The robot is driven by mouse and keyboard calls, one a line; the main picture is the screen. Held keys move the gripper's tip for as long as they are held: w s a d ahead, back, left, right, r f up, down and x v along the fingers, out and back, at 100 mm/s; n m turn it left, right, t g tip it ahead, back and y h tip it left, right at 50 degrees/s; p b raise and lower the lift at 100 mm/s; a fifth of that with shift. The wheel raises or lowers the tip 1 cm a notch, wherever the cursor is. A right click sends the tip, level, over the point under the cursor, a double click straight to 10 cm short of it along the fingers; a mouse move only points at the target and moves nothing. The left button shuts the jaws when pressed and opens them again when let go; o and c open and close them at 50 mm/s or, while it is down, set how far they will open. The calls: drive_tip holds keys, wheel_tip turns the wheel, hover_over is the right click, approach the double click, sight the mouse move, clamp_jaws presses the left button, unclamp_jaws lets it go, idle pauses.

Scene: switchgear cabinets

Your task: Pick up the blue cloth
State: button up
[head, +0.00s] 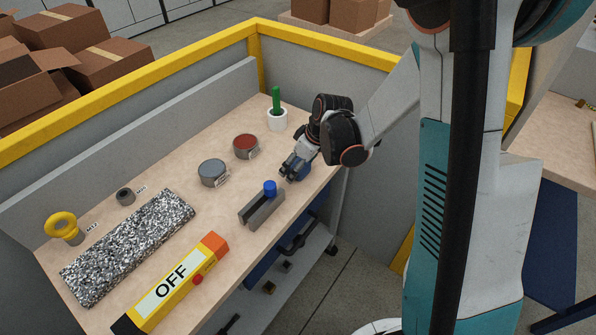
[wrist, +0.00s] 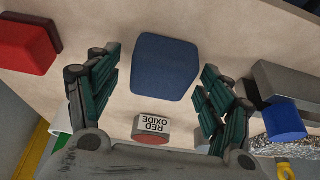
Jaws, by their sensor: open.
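The blue cloth (wrist: 165,68) looks like a dark blue rounded pad lying on the bench top in the wrist view. In the head view only a blue edge (head: 303,174) of it shows, mostly hidden behind my gripper (head: 291,168). My gripper (wrist: 159,66) is open, with one finger to the left and one to the right of the cloth in the wrist view. The jaws are empty. I cannot tell how high the fingertips are above the bench.
A grey slotted block (head: 262,210) with a blue cylinder (head: 270,187) is close by. A red block (wrist: 22,45) lies left in the wrist view. Yellow-topped walls (head: 130,88) border the bench.

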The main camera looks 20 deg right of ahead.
drive_tip(key=shift+r, duration=0.1)
drive_tip(key=shift+c, duration=0.5)
drive_tip(key=c, duration=1.1)
drive_tip(key=shift+c, duration=0.2)
drive_tip(key=shift+r, duration=0.1)
